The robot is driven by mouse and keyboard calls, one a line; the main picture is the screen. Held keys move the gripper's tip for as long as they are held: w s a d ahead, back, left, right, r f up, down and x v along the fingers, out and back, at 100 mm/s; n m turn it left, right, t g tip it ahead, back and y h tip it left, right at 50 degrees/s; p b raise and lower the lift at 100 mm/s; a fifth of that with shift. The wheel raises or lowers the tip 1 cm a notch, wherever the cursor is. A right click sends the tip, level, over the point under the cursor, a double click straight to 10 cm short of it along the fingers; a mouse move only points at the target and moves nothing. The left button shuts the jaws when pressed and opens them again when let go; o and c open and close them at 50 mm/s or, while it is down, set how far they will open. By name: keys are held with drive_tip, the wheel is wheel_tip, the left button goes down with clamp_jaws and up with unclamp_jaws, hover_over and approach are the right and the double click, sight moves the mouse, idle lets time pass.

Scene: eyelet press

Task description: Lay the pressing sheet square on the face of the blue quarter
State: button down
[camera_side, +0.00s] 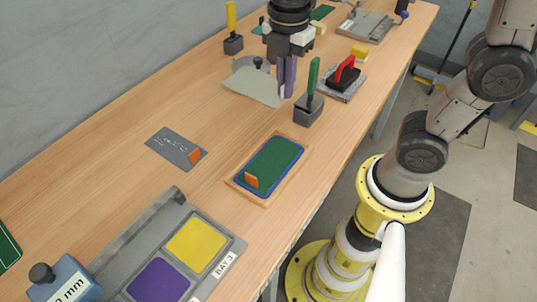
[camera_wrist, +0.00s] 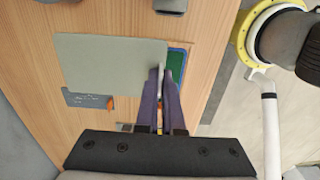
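The pressing sheet appears to be the thin grey-green sheet (camera_side: 255,87), also large in the wrist view (camera_wrist: 105,62). My gripper (camera_side: 287,92) has its purple fingers closed at the sheet's right edge, and the sheet seems held above the table. In the wrist view the fingertips (camera_wrist: 163,72) meet at that edge.
A grey plate with an orange tab (camera_side: 172,146) lies left of the panel. A tray with yellow (camera_side: 197,244) and purple (camera_side: 159,280) panels is nearer. A red-handled block (camera_side: 345,75) stands right.

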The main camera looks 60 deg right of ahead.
idle(0.3)
drive_tip(key=n, duration=0.3)
drive_tip(key=shift+n, duration=0.3)
drive_tip(key=n, duration=0.5)
drive_tip(key=shift+s+f, duration=0.2)
drive_tip(key=n, duration=0.3)
drive_tip(key=s+n, duration=0.1)
drive_tip(key=n, duration=0.5)
drive_tip(key=shift+s+f, duration=0.3)
drive_tip(key=shift+f, duration=0.05)
hover_over(290, 142)
drive_tip(key=shift+w+d+f, duration=0.1)
drive_tip(key=shift+d+f, duration=0.05)
drive_tip(key=shift+f, duration=2.9)
drive_tip(key=shift+f, duration=0.2)
